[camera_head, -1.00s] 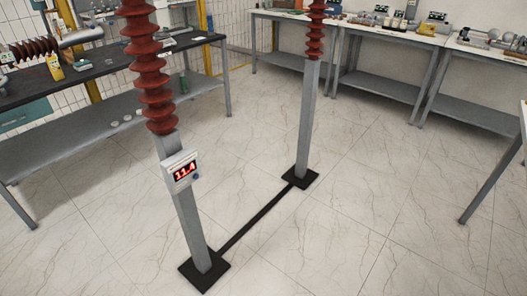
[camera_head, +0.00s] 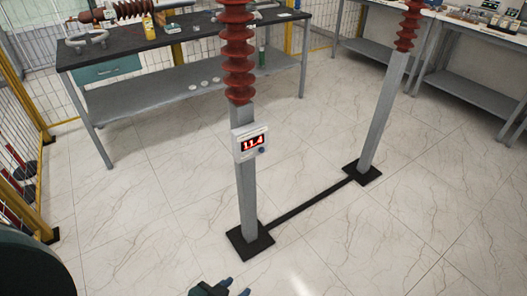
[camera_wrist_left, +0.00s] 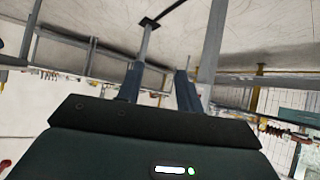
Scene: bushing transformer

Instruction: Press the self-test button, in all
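A small white meter box (camera_head: 249,142) is fixed to the near grey post (camera_head: 246,190), below its red ribbed insulator (camera_head: 238,55). Its display shows 11.4 in red. A small dark round button (camera_head: 262,150) sits at the lower right of its face. My left gripper (camera_head: 236,287) shows only at the bottom edge of the head view, below and apart from the box. In the left wrist view its two fingers (camera_wrist_left: 160,88) stand apart with nothing between them. The box cannot be made out in that view. My right gripper is not in view.
A black plate (camera_head: 250,241) carries the near post, and a dark floor strip (camera_head: 308,207) joins it to the far post (camera_head: 385,115). A workbench (camera_head: 165,42) stands behind, and yellow-framed fencing (camera_head: 22,150) is at left. The tiled floor around the posts is mostly clear.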

